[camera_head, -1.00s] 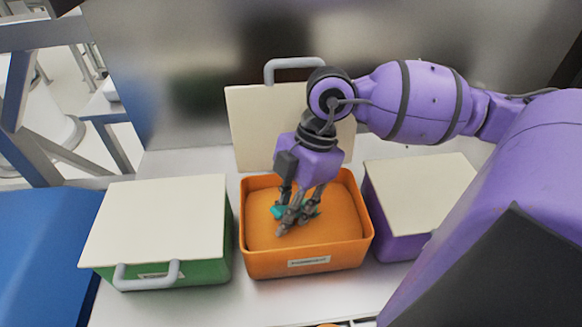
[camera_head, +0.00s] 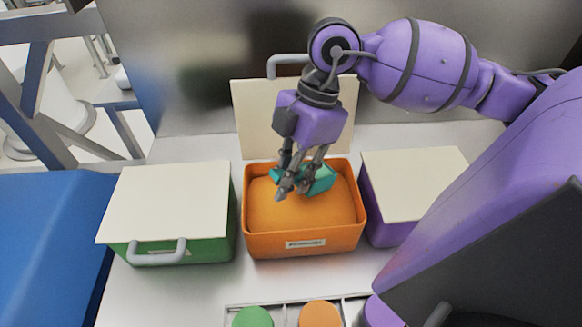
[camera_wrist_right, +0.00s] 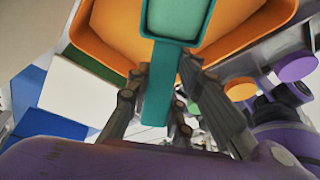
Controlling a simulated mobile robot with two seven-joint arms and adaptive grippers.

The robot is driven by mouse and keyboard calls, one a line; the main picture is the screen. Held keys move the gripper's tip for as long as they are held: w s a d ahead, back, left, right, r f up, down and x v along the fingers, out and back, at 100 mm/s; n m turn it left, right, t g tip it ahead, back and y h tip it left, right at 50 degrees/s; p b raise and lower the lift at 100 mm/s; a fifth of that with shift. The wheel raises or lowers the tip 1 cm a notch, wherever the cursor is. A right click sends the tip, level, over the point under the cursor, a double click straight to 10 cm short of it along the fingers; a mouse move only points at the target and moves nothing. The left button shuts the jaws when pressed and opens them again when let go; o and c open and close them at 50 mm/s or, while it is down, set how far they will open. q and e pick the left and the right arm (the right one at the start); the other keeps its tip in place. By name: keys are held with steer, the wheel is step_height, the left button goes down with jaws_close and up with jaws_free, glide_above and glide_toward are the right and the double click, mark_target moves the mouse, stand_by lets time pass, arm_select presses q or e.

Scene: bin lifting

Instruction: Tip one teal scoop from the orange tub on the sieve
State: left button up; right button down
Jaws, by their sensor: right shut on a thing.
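The orange tub (camera_head: 303,243) stands open in the middle of the table, filled with orange material. My right gripper (camera_head: 292,188) is over the tub and shut on the teal scoop (camera_head: 321,179). In the right wrist view the scoop's handle (camera_wrist_right: 157,95) runs between the fingers (camera_wrist_right: 160,110), and its bowl points away over the tub (camera_wrist_right: 100,48). The bowl holds something greyish-green in shadow; I cannot tell what it is. I cannot make out the sieve for sure. My left gripper is not in view.
A green bin (camera_head: 215,240) with a cream lid stands left of the tub, and a purple bin (camera_head: 378,222) with a cream lid stands right. A cream lid (camera_head: 255,115) stands upright behind the tub. A rack (camera_head: 285,312) with green and orange round pieces is in front.

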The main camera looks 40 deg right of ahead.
steer(key=shift+r+p, duration=0.4)
steer(key=shift+r, duration=1.85)
steer(key=shift+a+f+h, duration=0.1)
steer(key=shift+h, duration=0.5)
steer(key=shift+a+h+b, duration=0.15)
steer(key=shift+h+b, duration=0.15)
steer(key=shift+h, duration=0.3)
steer(key=shift+a+h, duration=0.15)
steer(key=shift+h, duration=0.45)
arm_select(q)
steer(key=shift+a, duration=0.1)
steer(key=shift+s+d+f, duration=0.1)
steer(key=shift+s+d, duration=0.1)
arm_select(e)
steer(key=shift+s, duration=0.1)
